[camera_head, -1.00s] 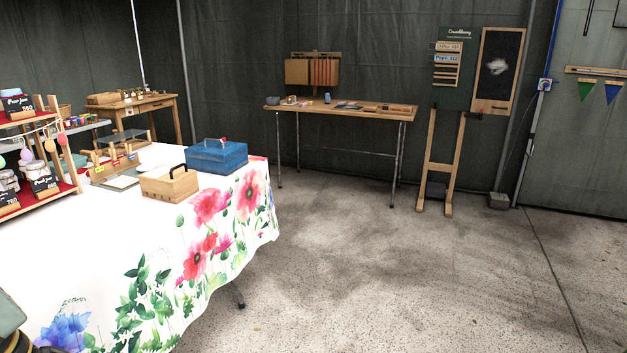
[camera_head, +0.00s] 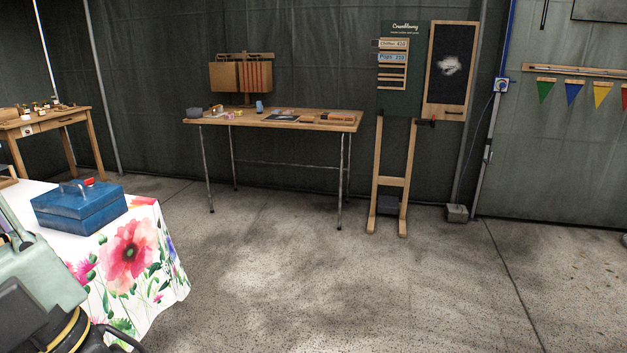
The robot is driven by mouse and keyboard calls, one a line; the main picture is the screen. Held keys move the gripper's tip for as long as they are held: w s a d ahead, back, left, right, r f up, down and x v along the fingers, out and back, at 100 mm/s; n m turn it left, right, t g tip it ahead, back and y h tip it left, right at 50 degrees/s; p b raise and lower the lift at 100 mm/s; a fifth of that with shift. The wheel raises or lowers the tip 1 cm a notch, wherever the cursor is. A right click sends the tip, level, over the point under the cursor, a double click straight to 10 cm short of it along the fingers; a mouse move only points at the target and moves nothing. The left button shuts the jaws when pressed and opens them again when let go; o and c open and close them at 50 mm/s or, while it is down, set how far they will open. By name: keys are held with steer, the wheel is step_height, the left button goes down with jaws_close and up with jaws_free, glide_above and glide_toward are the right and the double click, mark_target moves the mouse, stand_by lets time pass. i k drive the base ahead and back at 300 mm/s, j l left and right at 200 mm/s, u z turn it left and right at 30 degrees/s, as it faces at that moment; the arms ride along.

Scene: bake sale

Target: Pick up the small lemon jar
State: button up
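I cannot make out the small lemon jar in the head view. Several small items stand on the wooden table (camera_head: 45,119) at the far left, too small to tell apart. A small blue item (camera_head: 259,107) stands upright on the long wooden table (camera_head: 320,126) by the back wall; I cannot tell what it is. Part of my own arm shows at the lower left, but my gripper is not in view.
The flowered cloth table (camera_head: 165,290) with a blue metal box (camera_head: 80,206) is close at the left. A wooden sign stand (camera_head: 393,175) and a grey block (camera_head: 457,213) stand at the back right. The concrete floor (camera_head: 330,270) ahead is clear.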

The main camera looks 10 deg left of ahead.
mark_target(40, 112)
steer(key=i+u, duration=0.2)
steer(key=i, duration=0.5)
steer(key=i+l+u, duration=0.2)
steer(key=i, duration=0.55)
steer(key=i+u, duration=0.25)
steer(key=i, duration=1.2)
steer(key=i+l, duration=0.1)
steer(key=i, duration=1.35)
steer(key=i+j+u, duration=0.1)
steer(key=i+u, duration=0.55)
steer(key=u, duration=0.2)
steer(key=i+u, duration=0.4)
steer(key=i+j+u, duration=0.15)
steer(key=i+u, duration=0.35)
steer(key=i+l+u, duration=0.1)
steer(key=i+u, duration=0.4)
steer(key=i, duration=1.55)
steer(key=i+z, duration=0.2)
steer(key=i, duration=0.25)
steer(key=i+j+z, duration=0.15)
steer(key=i, duration=0.3)
steer(key=i+j+z, duration=0.2)
steer(key=i, duration=0.25)
steer(key=i+l, duration=0.25)
steer(key=i, duration=0.2)
steer(key=i+l+u, duration=0.1)
steer(key=i, duration=0.3)
steer(key=i+l, duration=0.35)
steer(key=i, duration=0.1)
